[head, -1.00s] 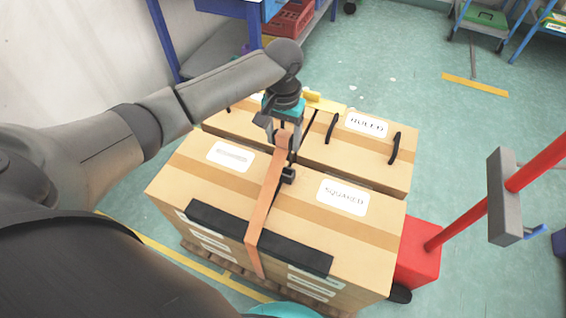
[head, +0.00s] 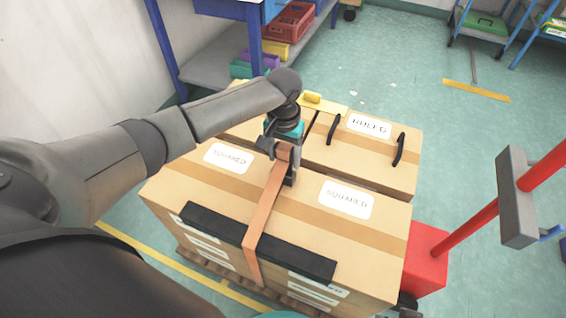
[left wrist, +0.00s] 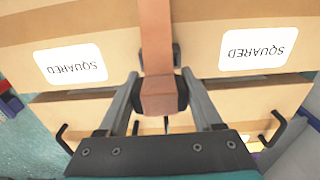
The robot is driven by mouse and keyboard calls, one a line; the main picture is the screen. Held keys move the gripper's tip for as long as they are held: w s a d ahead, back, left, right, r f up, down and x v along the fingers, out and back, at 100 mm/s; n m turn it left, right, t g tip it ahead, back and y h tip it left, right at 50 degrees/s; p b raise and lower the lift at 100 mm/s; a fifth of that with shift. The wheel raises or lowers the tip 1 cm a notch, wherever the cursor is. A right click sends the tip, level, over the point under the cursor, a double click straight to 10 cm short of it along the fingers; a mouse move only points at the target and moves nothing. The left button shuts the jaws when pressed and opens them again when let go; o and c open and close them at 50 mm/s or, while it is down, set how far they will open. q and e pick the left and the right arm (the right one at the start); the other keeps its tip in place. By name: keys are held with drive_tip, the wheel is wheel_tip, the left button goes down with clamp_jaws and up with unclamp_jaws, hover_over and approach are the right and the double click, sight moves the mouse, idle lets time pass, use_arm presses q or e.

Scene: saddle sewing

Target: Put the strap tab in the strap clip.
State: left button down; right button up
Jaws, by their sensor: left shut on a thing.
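An orange-brown strap (head: 265,205) runs up over the front edge of the box labelled "SQUARED" (head: 385,235) and across its top. My left gripper (head: 284,155) is shut on the strap tab at the strap's end. The tab (left wrist: 160,97) sits between both fingers in the left wrist view. The dark strap clip (left wrist: 177,54) shows partly behind the strap there, close to the fingertips. In the head view the clip is mostly hidden behind the gripper and strap. I cannot tell whether tab and clip touch. My right gripper is not in view.
A black edge protector (head: 210,222) lies along the box's front edge under the strap. A box labelled "RULED" (head: 350,155) with black handles stands behind. A red pole with a grey block (head: 516,197) rises at right.

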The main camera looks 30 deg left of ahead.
use_arm(q)
drive_tip(key=shift+s+f, duration=0.55)
drive_tip(key=shift+f, duration=0.35)
drive_tip(key=shift+c, duration=1.3)
unclamp_jaws()
drive_tip(key=shift+w+f, duration=0.1)
drive_tip(key=shift+o, duration=0.7)
drive_tip(key=shift+w+a, duration=0.1)
drive_tip(key=shift+o, duration=0.4)
drive_tip(key=shift+r, duration=0.2)
